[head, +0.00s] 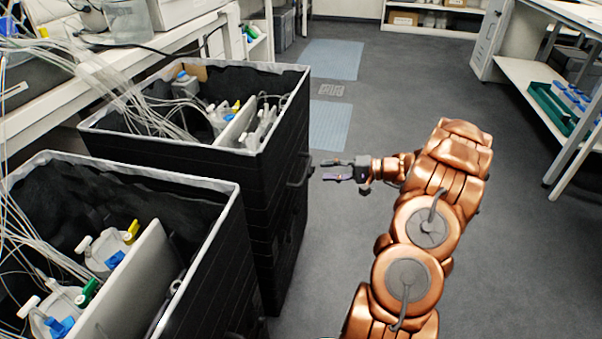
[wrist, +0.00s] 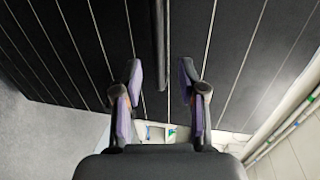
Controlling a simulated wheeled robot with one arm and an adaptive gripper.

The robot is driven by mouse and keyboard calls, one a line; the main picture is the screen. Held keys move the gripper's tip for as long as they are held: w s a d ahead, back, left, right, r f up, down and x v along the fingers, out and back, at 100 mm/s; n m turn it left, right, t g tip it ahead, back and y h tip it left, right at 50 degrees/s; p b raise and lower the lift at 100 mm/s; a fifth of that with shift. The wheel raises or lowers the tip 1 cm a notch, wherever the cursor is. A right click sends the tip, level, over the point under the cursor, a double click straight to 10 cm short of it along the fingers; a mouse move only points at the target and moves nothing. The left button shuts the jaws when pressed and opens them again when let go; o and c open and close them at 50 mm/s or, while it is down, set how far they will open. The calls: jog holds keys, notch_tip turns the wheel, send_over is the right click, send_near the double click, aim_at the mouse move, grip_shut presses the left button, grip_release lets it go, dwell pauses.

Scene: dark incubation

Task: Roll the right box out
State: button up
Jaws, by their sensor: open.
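The right box (head: 283,150) is a tall black fabric bin with a pale rim, holding bottles, tubing and a white divider. A dark handle (head: 300,171) sits on its side facing the aisle. My gripper (head: 326,170) is open and empty just right of this handle, pointing at it. In the wrist view the two purple-sided fingers of my gripper (wrist: 160,75) are apart. The handle (wrist: 159,45) shows as a dark bar ahead, in line with the gap between them. The box side (wrist: 225,50) fills most of that view. No contact is visible.
A second black box (head: 222,270) stands at the near left, close to the right box. Tubing (head: 125,95) runs from the left bench into both boxes. Grey floor (head: 440,75) is open to the right. A white shelf bench (head: 530,75) stands at far right.

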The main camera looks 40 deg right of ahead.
aim_at(306, 168)
jog(key=shift+b+x, duration=0.65)
jog(key=shift+x, duration=3.2)
jog(key=shift+w+d+f, duration=0.1)
jog(key=shift+w+d, duration=0.05)
jog(key=shift+c, duration=0.3)
grip_shut()
